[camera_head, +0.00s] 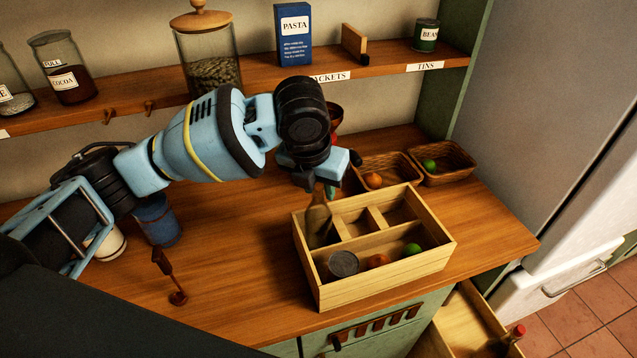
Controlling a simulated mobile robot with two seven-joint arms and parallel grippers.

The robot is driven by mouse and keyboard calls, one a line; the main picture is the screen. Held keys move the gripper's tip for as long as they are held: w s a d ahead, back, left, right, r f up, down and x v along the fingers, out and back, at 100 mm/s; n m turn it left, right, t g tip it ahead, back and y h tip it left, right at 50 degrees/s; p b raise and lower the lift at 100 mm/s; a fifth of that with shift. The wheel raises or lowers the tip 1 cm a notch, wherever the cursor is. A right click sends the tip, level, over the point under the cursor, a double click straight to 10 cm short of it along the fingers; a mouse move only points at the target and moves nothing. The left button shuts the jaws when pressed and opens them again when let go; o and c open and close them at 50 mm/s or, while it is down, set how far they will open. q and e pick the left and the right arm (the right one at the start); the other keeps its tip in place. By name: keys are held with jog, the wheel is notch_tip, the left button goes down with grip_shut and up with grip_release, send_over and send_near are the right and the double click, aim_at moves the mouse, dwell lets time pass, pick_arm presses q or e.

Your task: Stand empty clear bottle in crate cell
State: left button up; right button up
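A clear, empty-looking bottle (318,224) stands nearly upright in the back left cell of the wooden crate (385,277). Its lower part is hidden by the crate's walls. My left gripper (322,187) is right above the bottle, pointing down at its neck. The fingers are small and partly covered by the wrist, so I cannot tell whether they grip the neck or are apart from it. The crate's front compartment holds a grey can (343,264), an orange fruit (378,261) and a green fruit (411,250). My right gripper is not in view.
Two wicker baskets (447,178) with fruit stand behind the crate. A blue cup (157,222) and a brown utensil (170,277) are on the left of the counter. A shelf (376,70) with jars and packets runs above. An open drawer (462,325) is below right.

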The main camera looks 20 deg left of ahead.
pick_arm(q)
jog(key=o, duration=0.4)
jog(key=v, duration=1.2)
jog(key=shift+r, duration=0.15)
